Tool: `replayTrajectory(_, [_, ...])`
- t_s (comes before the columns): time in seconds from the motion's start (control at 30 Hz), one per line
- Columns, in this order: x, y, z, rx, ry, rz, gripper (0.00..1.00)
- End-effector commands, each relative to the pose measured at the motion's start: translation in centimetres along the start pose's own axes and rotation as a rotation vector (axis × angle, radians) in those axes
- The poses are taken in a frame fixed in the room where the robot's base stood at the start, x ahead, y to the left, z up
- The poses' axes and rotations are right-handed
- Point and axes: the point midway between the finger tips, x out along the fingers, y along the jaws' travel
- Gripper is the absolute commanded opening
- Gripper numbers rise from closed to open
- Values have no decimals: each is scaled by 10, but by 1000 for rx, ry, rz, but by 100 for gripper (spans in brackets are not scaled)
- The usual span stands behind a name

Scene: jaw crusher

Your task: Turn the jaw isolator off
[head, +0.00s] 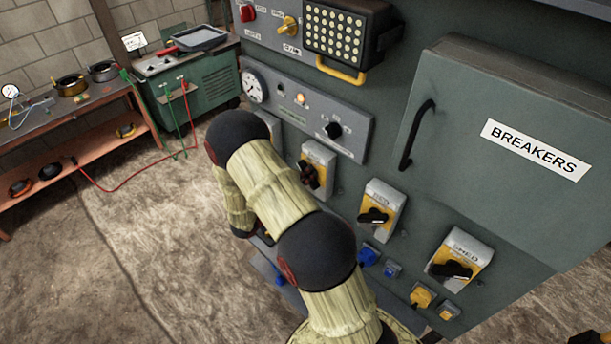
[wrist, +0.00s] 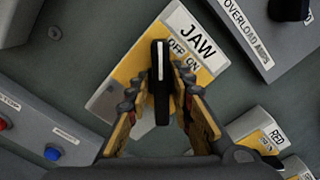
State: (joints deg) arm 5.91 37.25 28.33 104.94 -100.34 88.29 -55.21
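The jaw isolator (wrist: 130,78), a grey and yellow plate marked JAW, OFF and ON, fills the middle of the wrist view. Its black handle (wrist: 161,85) stands upright in that picture, with its white-lined end close to the OFF word. My gripper (wrist: 160,82) has one finger on each side of the handle, with the tips closed in against it. In the head view the jaw isolator (head: 319,157) appears to be the leftmost of three yellow isolators. My arm hides most of my gripper there.
A second isolator (head: 384,196) and a third (head: 467,248) sit to the right. The overload panel (wrist: 258,30) is close at upper right in the wrist view. Red (wrist: 5,122) and blue (wrist: 52,153) buttons lie at lower left. The breakers cabinet (head: 480,110) projects at right.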

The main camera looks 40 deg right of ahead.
Motion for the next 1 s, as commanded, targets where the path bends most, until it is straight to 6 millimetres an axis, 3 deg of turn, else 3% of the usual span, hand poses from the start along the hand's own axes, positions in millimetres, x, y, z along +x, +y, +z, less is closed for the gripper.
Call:
replayTrajectory(0.17, [0,0,0,0,1,-1,33])
replayTrajectory(0.53, [-6,0,0,0,0,0,33])
replayTrajectory(0.67, [-24,0,1,0,-2,2,33])
replayTrajectory(1.0, [-92,1,0,0,-2,2,33])
